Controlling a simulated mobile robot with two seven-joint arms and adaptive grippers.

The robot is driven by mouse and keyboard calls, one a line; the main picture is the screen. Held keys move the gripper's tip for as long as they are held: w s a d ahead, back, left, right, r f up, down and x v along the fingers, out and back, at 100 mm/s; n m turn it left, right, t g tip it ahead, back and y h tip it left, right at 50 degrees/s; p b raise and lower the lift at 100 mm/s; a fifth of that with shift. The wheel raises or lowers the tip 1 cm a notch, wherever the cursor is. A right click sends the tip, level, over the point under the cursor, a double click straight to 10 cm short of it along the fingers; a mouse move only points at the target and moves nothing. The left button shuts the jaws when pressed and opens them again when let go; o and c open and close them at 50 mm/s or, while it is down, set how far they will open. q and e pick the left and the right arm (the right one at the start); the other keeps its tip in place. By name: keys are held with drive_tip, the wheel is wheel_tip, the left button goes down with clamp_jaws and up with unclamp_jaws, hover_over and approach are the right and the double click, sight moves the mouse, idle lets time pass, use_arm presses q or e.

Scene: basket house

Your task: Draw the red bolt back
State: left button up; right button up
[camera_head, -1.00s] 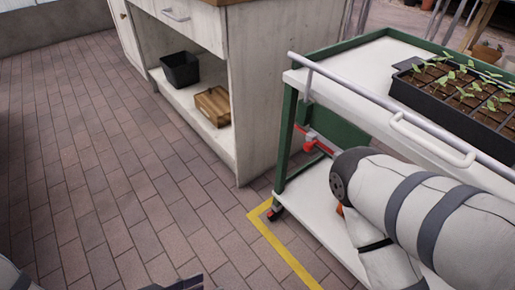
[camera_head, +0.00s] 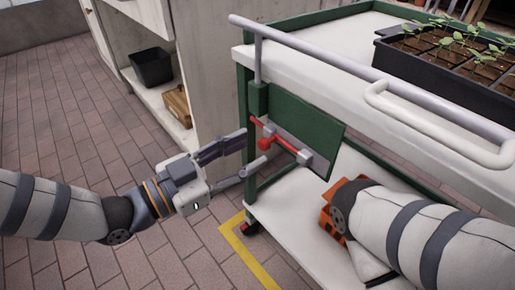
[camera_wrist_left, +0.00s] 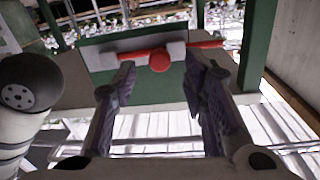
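The red bolt (camera_head: 278,137) is a thin red rod with a round knob (camera_head: 264,144), held in grey brackets on a green panel (camera_head: 305,128) of the cart. In the left wrist view the bolt's knob (camera_wrist_left: 160,63) shows between my fingers, beyond their tips. My left gripper (camera_head: 255,152) is open and empty, with its fingertips just left of the knob. It also shows open in the left wrist view (camera_wrist_left: 164,72). My right arm comes in at the lower right over the cart's lower shelf; its gripper's fingers are hidden.
The white cart has a green frame, a grey rail (camera_head: 370,75) and a white handle (camera_head: 435,125). A seedling tray (camera_head: 440,65) stands on its top. A wooden cabinet (camera_head: 222,75) stands behind. A yellow line (camera_head: 250,262) marks the brick floor.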

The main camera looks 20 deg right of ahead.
sight(261, 146)
use_arm(q)
drive_tip(key=x, duration=0.3)
drive_tip(key=shift+d, duration=0.1)
drive_tip(key=shift+c, duration=0.5)
clamp_jaws()
